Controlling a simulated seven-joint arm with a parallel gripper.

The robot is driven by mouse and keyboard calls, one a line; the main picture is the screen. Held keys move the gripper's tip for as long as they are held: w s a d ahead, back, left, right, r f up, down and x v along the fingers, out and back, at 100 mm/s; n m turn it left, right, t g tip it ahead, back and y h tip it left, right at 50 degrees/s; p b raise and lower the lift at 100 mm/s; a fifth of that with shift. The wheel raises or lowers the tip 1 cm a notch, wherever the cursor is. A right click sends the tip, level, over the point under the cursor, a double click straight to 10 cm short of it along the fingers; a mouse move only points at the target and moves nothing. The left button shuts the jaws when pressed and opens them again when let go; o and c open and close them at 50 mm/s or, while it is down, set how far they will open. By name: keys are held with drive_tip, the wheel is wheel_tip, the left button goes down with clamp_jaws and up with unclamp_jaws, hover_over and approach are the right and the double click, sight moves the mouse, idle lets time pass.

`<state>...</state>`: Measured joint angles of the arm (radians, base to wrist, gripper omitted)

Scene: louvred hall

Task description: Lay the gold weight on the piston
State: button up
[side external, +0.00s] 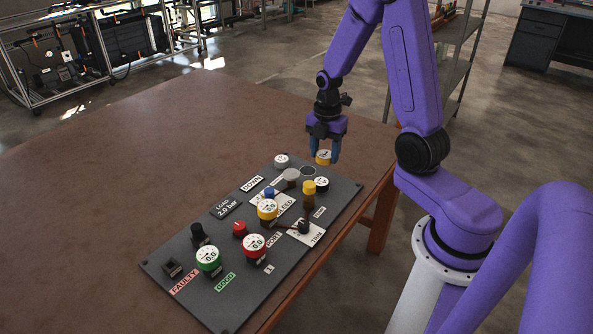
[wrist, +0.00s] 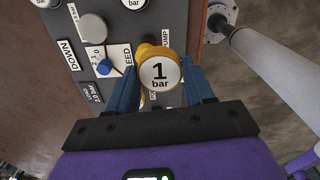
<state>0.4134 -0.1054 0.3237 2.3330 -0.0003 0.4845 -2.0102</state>
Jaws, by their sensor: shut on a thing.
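The gold weight (wrist: 160,73), a short yellow cylinder with a white top marked "1 bar", is between the blue fingers of my gripper (wrist: 162,80) in the wrist view. In the side external view the gold weight (side external: 323,157) hangs in my gripper (side external: 323,151), apparently above the far right end of the dark panel. The grey round-topped cylinder (side external: 291,175), which appears to be the piston, stands left of and nearer than the weight. In the wrist view this grey cylinder (wrist: 93,28) is at upper left, bare on top and apart from the weight.
The dark panel (side external: 185,250) lies on a brown table (side external: 100,165). Gauges and knobs fill the nearer part. The table left of the panel is clear.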

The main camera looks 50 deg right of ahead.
drive_tip(key=shift+s+a+r, duration=0.2)
drive_tip(key=shift+a+r, duration=0.45)
drive_tip(key=shift+a, duration=0.3)
drive_tip(key=shift+w, duration=0.25)
drive_tip(key=w+d+f, duration=0.2)
drive_tip(key=w+f, duration=0.2)
drive_tip(key=w, duration=0.4)
hover_over(291, 173)
drive_tip(key=s, duration=0.1)
drive_tip(key=f, duration=0.4)
drive_tip(key=shift+s+a+f, duration=0.15)
drive_tip(key=shift+a+f, duration=0.05)
drive_tip(key=shift+a, duration=0.05)
drive_tip(key=shift+w+d+f, duration=0.2)
drive_tip(key=shift+w+f, duration=0.3)
drive_tip(key=shift+f, duration=0.1)
drive_tip(key=shift+w+f, duration=0.15)
drive_tip(key=shift+f, duration=1.45)
drive_tip(key=shift+f, duration=0.15)
drive_tip(key=o, duration=1.3)
